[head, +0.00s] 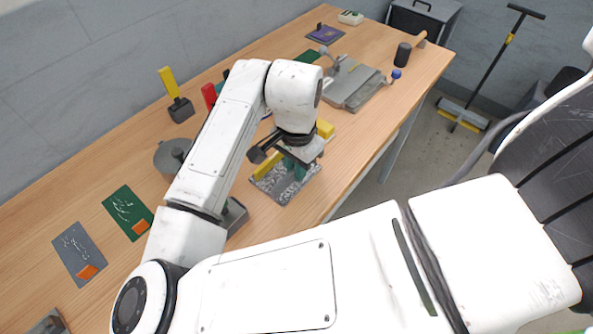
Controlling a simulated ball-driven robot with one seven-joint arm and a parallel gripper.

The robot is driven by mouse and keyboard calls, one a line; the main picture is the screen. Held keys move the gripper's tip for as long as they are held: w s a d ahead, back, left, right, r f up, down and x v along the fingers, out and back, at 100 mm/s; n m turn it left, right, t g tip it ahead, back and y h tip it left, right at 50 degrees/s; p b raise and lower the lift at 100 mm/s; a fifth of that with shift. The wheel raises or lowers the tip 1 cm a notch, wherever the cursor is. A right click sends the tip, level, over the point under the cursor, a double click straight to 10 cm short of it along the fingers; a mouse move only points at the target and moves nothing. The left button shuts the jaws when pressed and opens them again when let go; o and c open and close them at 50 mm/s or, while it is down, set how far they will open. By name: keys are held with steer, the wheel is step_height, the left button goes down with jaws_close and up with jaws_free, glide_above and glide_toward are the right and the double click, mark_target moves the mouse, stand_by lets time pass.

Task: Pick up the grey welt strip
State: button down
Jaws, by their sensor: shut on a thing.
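My gripper (294,170) reaches down, with teal fingers, over a grey speckled patch (274,184) on the wooden bench. The patch has yellow bars along its back edge and looks like a shallow tray of grey pieces. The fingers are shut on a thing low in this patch. The held thing is mostly hidden by the fingers and wrist. I cannot make out the outline of the grey welt strip apart from the other grey pieces.
A grey press-like fixture (352,82) with a blue knob stands behind to the right. A black cylinder (403,53) is beyond it. A yellow-handled tool (176,95) and a round grey lid (172,156) stand left of my arm. Green (127,210) and grey (80,250) mats lie front left.

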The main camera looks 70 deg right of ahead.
steer(key=s+a+r+p, duration=0.4)
steer(key=s+r+p, duration=0.3)
steer(key=s+r, duration=0.3)
steer(key=s, duration=0.3)
steer(key=shift+a+r, duration=0.2)
steer(key=shift+r, duration=0.2)
